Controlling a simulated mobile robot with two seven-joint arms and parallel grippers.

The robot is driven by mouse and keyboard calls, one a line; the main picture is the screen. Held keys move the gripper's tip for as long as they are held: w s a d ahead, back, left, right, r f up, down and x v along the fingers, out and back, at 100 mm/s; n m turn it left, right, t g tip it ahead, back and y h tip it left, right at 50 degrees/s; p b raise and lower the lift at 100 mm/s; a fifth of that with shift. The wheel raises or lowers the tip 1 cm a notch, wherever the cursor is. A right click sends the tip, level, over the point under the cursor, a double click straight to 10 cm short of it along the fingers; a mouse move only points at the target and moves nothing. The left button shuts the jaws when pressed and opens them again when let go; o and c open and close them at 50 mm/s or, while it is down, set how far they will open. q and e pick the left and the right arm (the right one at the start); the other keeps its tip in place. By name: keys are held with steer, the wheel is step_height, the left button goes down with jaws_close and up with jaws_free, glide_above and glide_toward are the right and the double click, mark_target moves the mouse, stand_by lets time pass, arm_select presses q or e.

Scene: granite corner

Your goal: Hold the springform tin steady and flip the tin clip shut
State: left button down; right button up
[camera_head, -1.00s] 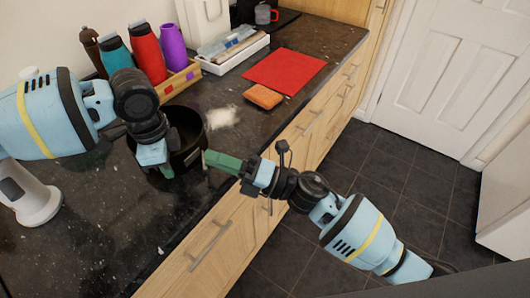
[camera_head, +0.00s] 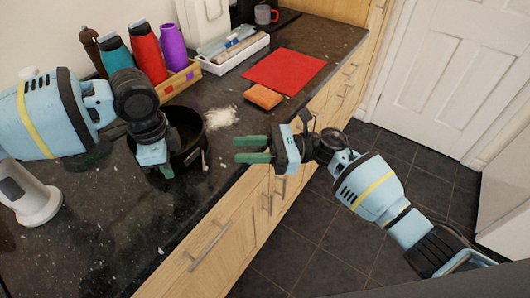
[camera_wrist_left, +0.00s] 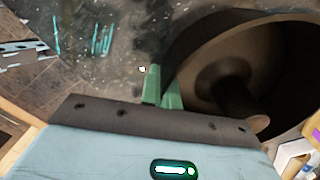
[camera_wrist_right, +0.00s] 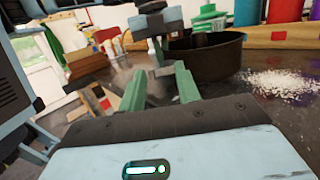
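The dark springform tin (camera_head: 187,130) stands on the granite worktop. In the head view a small pale clip (camera_head: 205,160) shows on its right side; whether it is shut is too small to tell. My left gripper (camera_wrist_left: 161,86) is at the tin's near left rim, its green fingers close together with the tin wall apparently between them. My right gripper (camera_head: 253,150) is open and empty, to the right of the tin near the counter edge. In the right wrist view its two fingers (camera_wrist_right: 161,88) are apart, with the tin (camera_wrist_right: 208,58) beyond them.
A white powdery patch (camera_head: 221,118) lies right of the tin. Behind are a wooden rack (camera_head: 180,79) with coloured bottles, a white tray (camera_head: 235,57), an orange sponge (camera_head: 263,96) and a red mat (camera_head: 285,70). A white device (camera_head: 32,203) stands at left.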

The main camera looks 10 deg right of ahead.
steer(key=shift+w+d+f+n+g+h, duration=0.1)
steer(key=shift+d+f+n+g+h, duration=0.4)
steer(key=shift+n, duration=0.9)
steer(key=shift+d+f+n+g+h, duration=0.3)
steer(key=shift+d+n+g, duration=0.4)
steer(key=shift+n, duration=0.7)
steer(key=shift+w+d+f+n+g+h, duration=0.1)
steer(key=shift+d+f+n+g+h, duration=0.5)
steer(key=shift+n, duration=0.8)
steer(key=shift+d+r, duration=0.1)
steer(key=shift+r, duration=0.2)
step_height(320, 180, up, 6)
steer(key=s+d+m+t+h, duration=0.1)
steer(key=m+t+h, duration=0.2)
steer(key=m, duration=0.4)
steer(key=shift+s+f+m+h, duration=0.15)
steer(key=shift+s+m+h, duration=0.15)
steer(key=shift+s+m, duration=0.1)
steer(key=shift+d, duration=0.1)
steer(key=x, duration=1.2)
